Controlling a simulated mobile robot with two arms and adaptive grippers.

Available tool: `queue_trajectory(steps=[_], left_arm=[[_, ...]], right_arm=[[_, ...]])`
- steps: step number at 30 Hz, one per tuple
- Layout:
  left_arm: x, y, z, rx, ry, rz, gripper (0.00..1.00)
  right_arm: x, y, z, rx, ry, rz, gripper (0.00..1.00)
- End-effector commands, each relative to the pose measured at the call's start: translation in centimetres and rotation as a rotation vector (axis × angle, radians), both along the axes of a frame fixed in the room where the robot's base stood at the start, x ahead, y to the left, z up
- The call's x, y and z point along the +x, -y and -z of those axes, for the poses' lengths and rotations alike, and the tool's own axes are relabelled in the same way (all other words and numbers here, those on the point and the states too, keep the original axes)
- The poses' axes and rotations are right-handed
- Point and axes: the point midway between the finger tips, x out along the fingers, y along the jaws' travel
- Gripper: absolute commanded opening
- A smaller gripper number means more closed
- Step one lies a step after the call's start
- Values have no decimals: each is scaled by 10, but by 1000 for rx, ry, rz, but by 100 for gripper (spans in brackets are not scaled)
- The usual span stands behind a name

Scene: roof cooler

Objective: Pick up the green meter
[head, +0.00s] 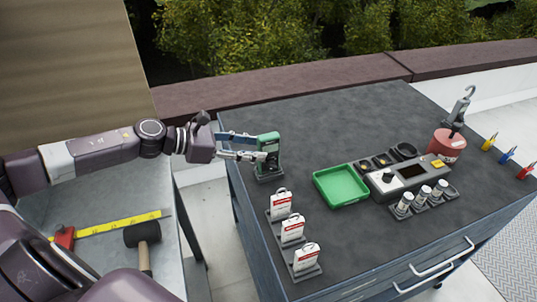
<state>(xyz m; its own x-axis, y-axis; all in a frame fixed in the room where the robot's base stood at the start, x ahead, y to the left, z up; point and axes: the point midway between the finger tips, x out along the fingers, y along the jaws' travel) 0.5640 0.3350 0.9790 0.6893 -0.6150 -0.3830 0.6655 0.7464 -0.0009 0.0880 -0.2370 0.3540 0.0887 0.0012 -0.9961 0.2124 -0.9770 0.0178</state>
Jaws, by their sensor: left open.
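The green meter (268,152) stands upright in a dark holder (270,175) near the left edge of the dark table. My left gripper (258,147) comes in from the left, with its fingers at the meter's upper left side. Its jaws are open, and I cannot tell whether a finger touches the meter. My right gripper is not in view.
White tagged items (292,228) stand in a rack at the front left. A green tray (341,185), a grey device (408,173) and small bottles (422,195) are to the right. A mallet (142,236) lies on the side bench. The table's back is clear.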

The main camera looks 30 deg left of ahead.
Motion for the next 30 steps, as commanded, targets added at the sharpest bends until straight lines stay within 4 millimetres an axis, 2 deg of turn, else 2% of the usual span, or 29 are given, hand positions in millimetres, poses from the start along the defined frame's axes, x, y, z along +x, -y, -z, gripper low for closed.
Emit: queue_trajectory(steps=[8,15,27,30], left_arm=[[12,8,0,-3,5,0,41],[32,23,10,-3,3,-1,41],[39,30,19,-1,-1,0,41],[39,30,19,0,0,0,32]], right_arm=[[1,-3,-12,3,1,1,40],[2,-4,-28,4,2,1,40],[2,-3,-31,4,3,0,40],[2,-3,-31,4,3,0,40]])
